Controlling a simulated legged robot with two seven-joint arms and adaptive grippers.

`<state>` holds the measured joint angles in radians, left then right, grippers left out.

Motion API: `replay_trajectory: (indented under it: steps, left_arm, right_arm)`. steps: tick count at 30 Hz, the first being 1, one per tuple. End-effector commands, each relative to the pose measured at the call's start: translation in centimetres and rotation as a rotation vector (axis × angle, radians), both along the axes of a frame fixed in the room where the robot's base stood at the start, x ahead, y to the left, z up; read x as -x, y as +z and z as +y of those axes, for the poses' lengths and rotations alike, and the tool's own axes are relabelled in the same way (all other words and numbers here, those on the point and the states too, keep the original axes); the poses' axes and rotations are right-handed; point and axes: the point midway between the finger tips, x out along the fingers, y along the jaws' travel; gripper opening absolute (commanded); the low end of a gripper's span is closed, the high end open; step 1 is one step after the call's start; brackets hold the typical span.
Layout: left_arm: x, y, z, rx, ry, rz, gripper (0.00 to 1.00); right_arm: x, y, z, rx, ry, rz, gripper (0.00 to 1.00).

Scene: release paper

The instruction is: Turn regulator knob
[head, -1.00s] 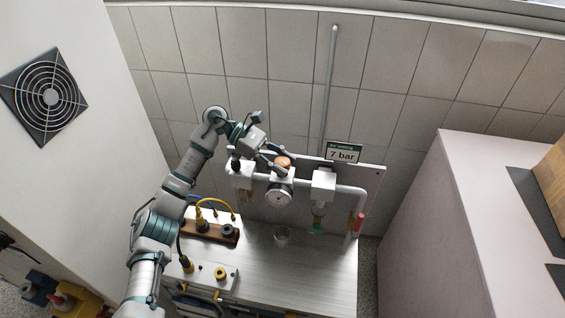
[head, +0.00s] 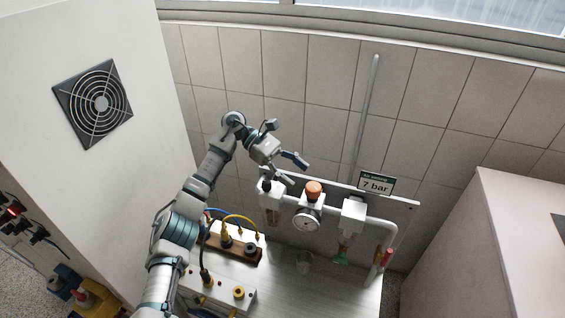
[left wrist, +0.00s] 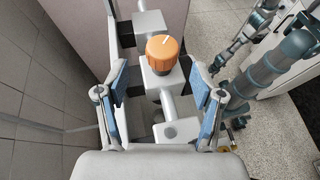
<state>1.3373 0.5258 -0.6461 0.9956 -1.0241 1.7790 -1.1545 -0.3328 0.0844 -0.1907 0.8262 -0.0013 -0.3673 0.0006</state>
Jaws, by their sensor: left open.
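The orange regulator knob (head: 314,190) sits on top of a white regulator body with a round pressure gauge (head: 308,221) on its front. The gauge needle is too small to read. My left gripper (head: 298,170) is open and empty, up and left of the knob, apart from it. In the left wrist view, the knob (left wrist: 163,52) shows a white line on its top and appears beyond and between the two blue-padded fingers of my left gripper (left wrist: 158,78). A sign (head: 376,184) reading "7 bar" stands behind, to the right of the knob. My right gripper is not identifiable in view.
A white pipe (head: 384,232) joins the regulator to neighbouring white units, left (head: 270,197) and right (head: 352,214). A red-handled valve (head: 387,257) is at the right end. The tiled wall is behind.

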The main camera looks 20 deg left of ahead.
Motion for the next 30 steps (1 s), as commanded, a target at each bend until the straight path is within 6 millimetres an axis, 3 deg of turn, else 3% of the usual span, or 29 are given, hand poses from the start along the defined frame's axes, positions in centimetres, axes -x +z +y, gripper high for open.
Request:
replay_trajectory:
  steps: [4, 9, 26, 30]
  left_arm:
    - [-0.8, 1.3, 2.9, 0.002, 0.004, -0.001, 0.68]
    - [-1.2, 1.9, 4.6, 0.001, 0.001, 0.001, 0.68]
    - [-1.2, 2.1, 5.1, 0.001, 0.0, -0.001, 0.68]
    - [-1.1, 4.3, 5.1, 0.001, 0.0, -0.006, 0.68]
  right_arm:
    - [0.0, 0.0, 0.0, 0.0, 0.0, 0.0, 0.4]
    - [0.0, 0.0, 0.0, 0.0, 0.0, 0.001, 0.4]
    - [0.0, 0.0, 0.0, 0.0, 0.0, 0.002, 0.4]
    - [0.3, 1.6, -0.1, 0.001, 0.001, 0.0, 0.4]
